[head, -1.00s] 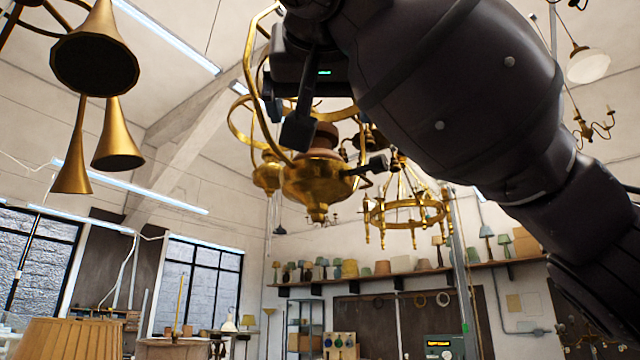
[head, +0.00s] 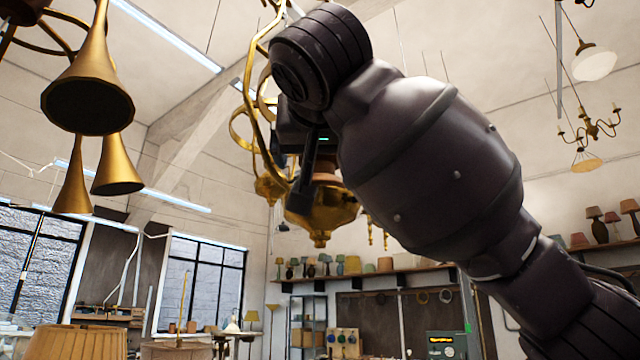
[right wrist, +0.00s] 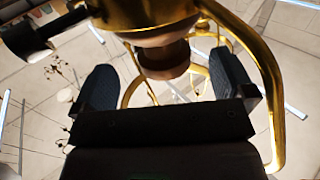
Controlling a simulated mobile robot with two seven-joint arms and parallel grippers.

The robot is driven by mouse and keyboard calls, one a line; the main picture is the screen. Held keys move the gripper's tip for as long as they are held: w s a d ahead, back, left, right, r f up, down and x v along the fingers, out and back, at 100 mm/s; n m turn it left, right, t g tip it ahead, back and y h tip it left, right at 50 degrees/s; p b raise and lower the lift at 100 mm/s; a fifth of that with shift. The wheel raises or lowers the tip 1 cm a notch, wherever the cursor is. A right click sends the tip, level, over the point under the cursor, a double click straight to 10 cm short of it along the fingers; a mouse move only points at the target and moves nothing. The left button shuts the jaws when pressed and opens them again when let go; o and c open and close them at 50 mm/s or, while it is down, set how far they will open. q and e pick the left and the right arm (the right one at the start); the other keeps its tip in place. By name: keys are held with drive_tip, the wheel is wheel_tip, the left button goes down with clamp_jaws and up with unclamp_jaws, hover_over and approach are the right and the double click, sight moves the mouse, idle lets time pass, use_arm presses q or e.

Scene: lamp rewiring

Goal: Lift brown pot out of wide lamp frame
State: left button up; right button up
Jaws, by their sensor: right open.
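The wide lamp frame (head: 257,85) is a brass frame with curved arms, hanging in the upper middle of the head view. Its rounded brass bowl (head: 320,222) hangs at the bottom. The brown pot (head: 326,178) shows only as a small brown patch above the bowl; my right arm hides most of it. In the right wrist view the brown pot (right wrist: 165,62) is between the two fingers, with gaps on both sides. My right gripper (right wrist: 166,84) is open and inside the frame's curved arms (right wrist: 262,60). My left gripper is not in view.
Brass trumpet-shaped shades (head: 90,85) hang at the left. A small chandelier (head: 592,125) and a white pendant lamp (head: 594,60) hang at the upper right. A shelf (head: 372,274) with several lamps runs along the back wall.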

sight(320, 159)
drive_tip(key=shift+w+a+r+p, duration=0.1)
drive_tip(key=shift+w+r+p, duration=0.15)
drive_tip(key=shift+w, duration=0.35)
drive_tip(key=shift+w+r+p, duration=0.1)
drive_tip(key=shift+w+p, duration=0.1)
drive_tip(key=shift+w, duration=0.75)
drive_tip(key=shift+w+f, duration=0.1)
drive_tip(key=shift+w, duration=0.2)
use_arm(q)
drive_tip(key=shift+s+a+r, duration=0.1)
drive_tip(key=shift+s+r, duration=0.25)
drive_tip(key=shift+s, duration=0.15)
use_arm(e)
drive_tip(key=shift+s, duration=0.15)
drive_tip(key=shift+c, duration=0.3)
drive_tip(key=c, duration=1.1)
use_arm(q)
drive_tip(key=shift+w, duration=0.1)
